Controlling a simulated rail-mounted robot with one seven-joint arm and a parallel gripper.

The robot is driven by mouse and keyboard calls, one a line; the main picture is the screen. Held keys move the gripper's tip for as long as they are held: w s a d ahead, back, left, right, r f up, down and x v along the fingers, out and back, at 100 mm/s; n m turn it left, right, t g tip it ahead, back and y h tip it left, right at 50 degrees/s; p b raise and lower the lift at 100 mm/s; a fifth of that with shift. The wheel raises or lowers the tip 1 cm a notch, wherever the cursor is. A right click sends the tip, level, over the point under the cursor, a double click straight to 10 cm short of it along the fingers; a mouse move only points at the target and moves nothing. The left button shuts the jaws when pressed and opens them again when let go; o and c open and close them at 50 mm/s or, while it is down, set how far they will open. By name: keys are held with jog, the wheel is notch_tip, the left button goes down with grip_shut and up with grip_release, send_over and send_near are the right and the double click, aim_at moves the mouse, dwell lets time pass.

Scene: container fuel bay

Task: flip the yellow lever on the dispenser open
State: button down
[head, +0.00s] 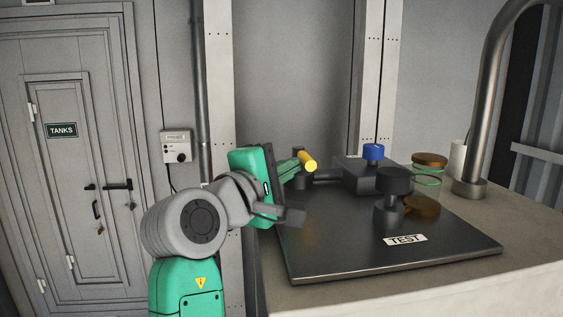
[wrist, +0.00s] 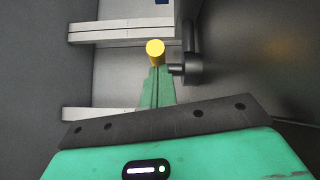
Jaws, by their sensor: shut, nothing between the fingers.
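The yellow lever (head: 307,161) shows as a short yellow cylinder beside the dark dispenser block (head: 362,177), which has a blue knob (head: 373,152) on top. In the wrist view the yellow lever (wrist: 155,47) is seen nearly end-on, just beyond my fingertips, next to a dark round fitting (wrist: 190,69). My gripper (head: 296,168) is shut and empty, its green fingers together close to the lever. In the wrist view my gripper (wrist: 157,75) points straight at the lever's lower side. I cannot tell whether they touch.
A dark plate (head: 400,265) labelled TEST lies on the pale counter (head: 530,255). A black knobbed fitting (head: 393,198), a glass jar (head: 429,175) and a curved metal pipe (head: 493,90) stand to the right. A door marked TANKS (head: 62,180) is at left.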

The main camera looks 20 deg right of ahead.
jog(key=shift+s+d, duration=0.25)
jog(key=shift+d, duration=0.15)
jog(key=shift+s+d+r, duration=0.1)
jog(key=shift+s+d, duration=0.05)
jog(key=shift+d, duration=0.15)
jog(key=a, duration=0.1)
jog(key=a+p, duration=0.1)
jog(key=a, duration=0.1)
jog(key=shift+w+a+f, duration=0.2)
jog(key=shift+w+f, duration=0.1)
jog(key=shift+s+a+f+b, duration=0.25)
jog(key=shift+s+a, duration=0.1)
jog(key=shift+a, duration=0.15)
jog(key=shift+s+a+f+b, duration=0.2)
jog(key=shift+s+a, duration=0.1)
jog(key=shift+a, duration=0.2)
jog(key=s+a+r+m+t+y+p, duration=0.1)
jog(key=s+a+m+t+y, duration=0.4)
jog(key=s, duration=0.7)
jog(key=s+a+r+m+t+y+p, duration=0.2)
jog(key=s+a+r+m+t+y, duration=0.1)
jog(key=s+a+t+y, duration=0.5)
jog(key=s+a+m+y, duration=0.1)
jog(key=s+a+y, duration=0.1)
jog(key=s, duration=0.2)
jog(key=shift+r+m+t, duration=0.3)
jog(key=shift+r+m, duration=0.05)
jog(key=shift+m, duration=0.05)
